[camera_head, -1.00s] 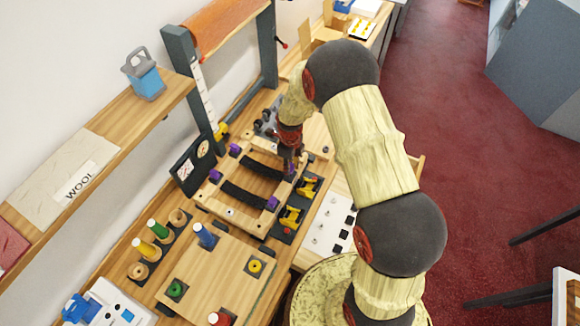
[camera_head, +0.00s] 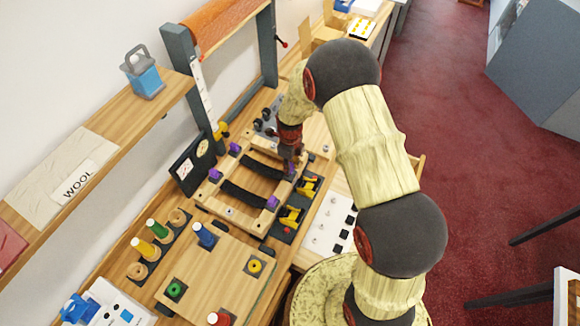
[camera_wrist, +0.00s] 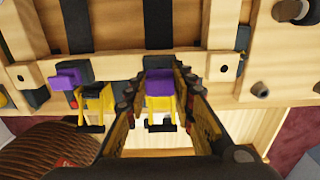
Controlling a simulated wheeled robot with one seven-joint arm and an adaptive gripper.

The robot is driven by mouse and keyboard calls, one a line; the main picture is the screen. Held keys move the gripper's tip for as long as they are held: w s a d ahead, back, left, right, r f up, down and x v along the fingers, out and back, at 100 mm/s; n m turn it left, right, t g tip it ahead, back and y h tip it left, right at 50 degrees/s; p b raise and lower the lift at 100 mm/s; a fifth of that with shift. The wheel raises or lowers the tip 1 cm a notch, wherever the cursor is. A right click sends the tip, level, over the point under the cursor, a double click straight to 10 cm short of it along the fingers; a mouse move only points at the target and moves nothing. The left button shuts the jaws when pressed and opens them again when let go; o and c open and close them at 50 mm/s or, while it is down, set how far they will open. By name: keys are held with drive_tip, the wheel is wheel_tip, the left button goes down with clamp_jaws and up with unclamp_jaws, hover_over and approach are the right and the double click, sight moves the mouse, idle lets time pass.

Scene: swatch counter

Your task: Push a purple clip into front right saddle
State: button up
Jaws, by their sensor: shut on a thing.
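The purple clip (camera_wrist: 159,82) is between the two fingers of my gripper (camera_wrist: 160,92) in the wrist view, which is shut on it. It lies right at the dark front right saddle (camera_wrist: 158,62), at the near end of the right black strap (camera_wrist: 158,25). How deep it sits in the saddle I cannot tell. In the head view my gripper (camera_head: 290,160) is low over the right end of the wooden frame (camera_head: 245,225), and the clip (camera_head: 291,169) shows just below it. Another purple clip (camera_wrist: 68,79) sits at the left strap's near end, also visible in the head view (camera_head: 272,202).
Yellow parts (camera_head: 291,215) stand on a dark holder in front of the frame. A white panel with black squares (camera_head: 325,225) lies nearer to me. A wooden board with coloured pegs (camera_head: 225,275) is to the left. Two more purple clips (camera_head: 234,149) are on the frame's far rail.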

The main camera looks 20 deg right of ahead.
drive_tip(key=shift+f+b, duration=1.15)
idle(1.9)
drive_tip(key=o, duration=0.9)
drive_tip(key=o, duration=0.3)
drive_tip(key=shift+r+p, duration=1.6)
drive_tip(key=shift+r, duration=1.45)
